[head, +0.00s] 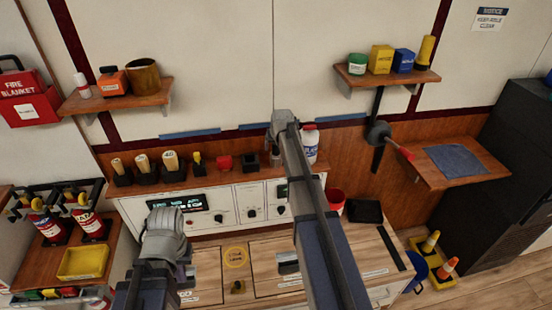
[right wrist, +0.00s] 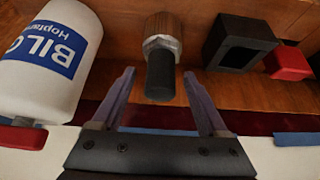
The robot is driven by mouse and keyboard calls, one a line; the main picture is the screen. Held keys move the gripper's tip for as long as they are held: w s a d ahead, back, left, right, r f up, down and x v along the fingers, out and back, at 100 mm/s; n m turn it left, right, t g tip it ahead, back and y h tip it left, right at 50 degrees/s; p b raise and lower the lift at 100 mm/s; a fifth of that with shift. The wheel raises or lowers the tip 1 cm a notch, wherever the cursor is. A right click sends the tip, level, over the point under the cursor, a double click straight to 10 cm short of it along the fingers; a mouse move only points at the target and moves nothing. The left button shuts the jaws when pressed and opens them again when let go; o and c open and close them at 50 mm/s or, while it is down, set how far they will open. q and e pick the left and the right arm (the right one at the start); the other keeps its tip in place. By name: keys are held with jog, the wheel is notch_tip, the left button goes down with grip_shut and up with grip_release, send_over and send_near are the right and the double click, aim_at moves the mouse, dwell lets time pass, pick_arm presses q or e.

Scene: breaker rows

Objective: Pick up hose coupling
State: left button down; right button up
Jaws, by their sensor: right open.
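The hose coupling (right wrist: 161,43) shows in the right wrist view as a bronze ribbed body with a silver hex collar and a dark stub. It stands at the wooden ledge, just beyond my right gripper. My right gripper (right wrist: 160,88) is open, with its two fingers apart and the stub's end between and just ahead of their tips. No finger clearly grips it. In the head view my right arm covers this spot, so its fingers are hidden there. My left arm shows at the lower left of the head view, but its fingers do not show.
A white bottle (right wrist: 48,55) stands close on one side of the coupling, a black box (right wrist: 240,42) and a red block (right wrist: 289,61) on the other. In the head view, several tubes in black holders (head: 142,168) line the ledge. A red cup (head: 335,200) stands on the counter.

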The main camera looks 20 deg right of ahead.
grip_shut()
dwell(0.6)
